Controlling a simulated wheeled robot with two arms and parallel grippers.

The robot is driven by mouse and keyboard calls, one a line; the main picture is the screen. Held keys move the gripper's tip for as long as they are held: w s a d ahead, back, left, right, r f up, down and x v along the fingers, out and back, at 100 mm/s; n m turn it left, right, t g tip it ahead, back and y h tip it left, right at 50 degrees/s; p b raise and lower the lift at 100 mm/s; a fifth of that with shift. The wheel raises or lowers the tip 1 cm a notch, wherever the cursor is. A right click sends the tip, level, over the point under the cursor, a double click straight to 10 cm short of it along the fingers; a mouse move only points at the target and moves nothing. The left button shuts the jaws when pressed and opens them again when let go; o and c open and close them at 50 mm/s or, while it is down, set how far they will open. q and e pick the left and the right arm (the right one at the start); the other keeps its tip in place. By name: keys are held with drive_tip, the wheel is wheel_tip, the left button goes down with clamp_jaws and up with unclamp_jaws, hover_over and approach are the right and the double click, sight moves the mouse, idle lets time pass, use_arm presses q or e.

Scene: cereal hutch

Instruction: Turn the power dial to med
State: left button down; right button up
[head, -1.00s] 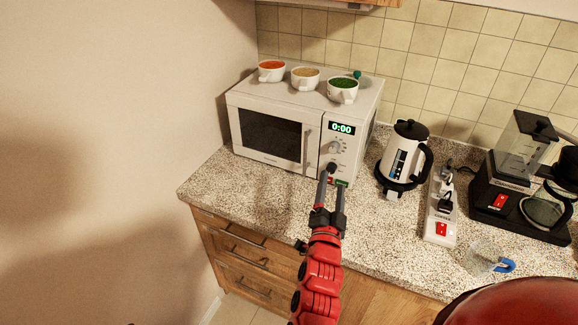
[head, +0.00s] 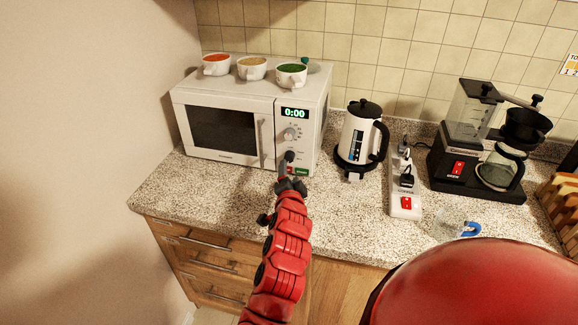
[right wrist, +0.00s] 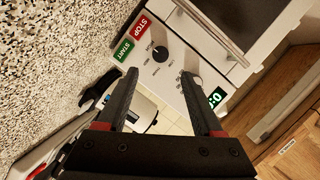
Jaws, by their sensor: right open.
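The white microwave (head: 223,131) stands on the counter at the left, with its door shut and a green 0:00 on its display (head: 295,113). Its right-hand panel has a pale upper dial (head: 290,134). In the right wrist view a dark lower dial (right wrist: 160,53) sits by the STOP (right wrist: 141,23) and START (right wrist: 124,50) buttons. The dial labels are too small to read. My right gripper (head: 288,168) is in front of the lower panel, open and empty. In the right wrist view its fingers (right wrist: 160,80) are spread below the dark dial, and one overlaps the upper dial. My left gripper is out of view.
Three filled white cups (head: 252,68) stand on the microwave. Right of it are a white kettle (head: 356,138), a power strip (head: 405,190) with a red switch, and a black coffee maker (head: 470,160). Clear counter (head: 190,190) lies in front of the microwave.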

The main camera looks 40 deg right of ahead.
sight(289, 159)
drive_tip(key=p+x, duration=0.1)
drive_tip(key=x, duration=0.7)
drive_tip(key=shift+w+d, duration=0.1)
drive_tip(key=shift+w, duration=0.1)
drive_tip(key=shift+f, duration=0.1)
clamp_jaws()
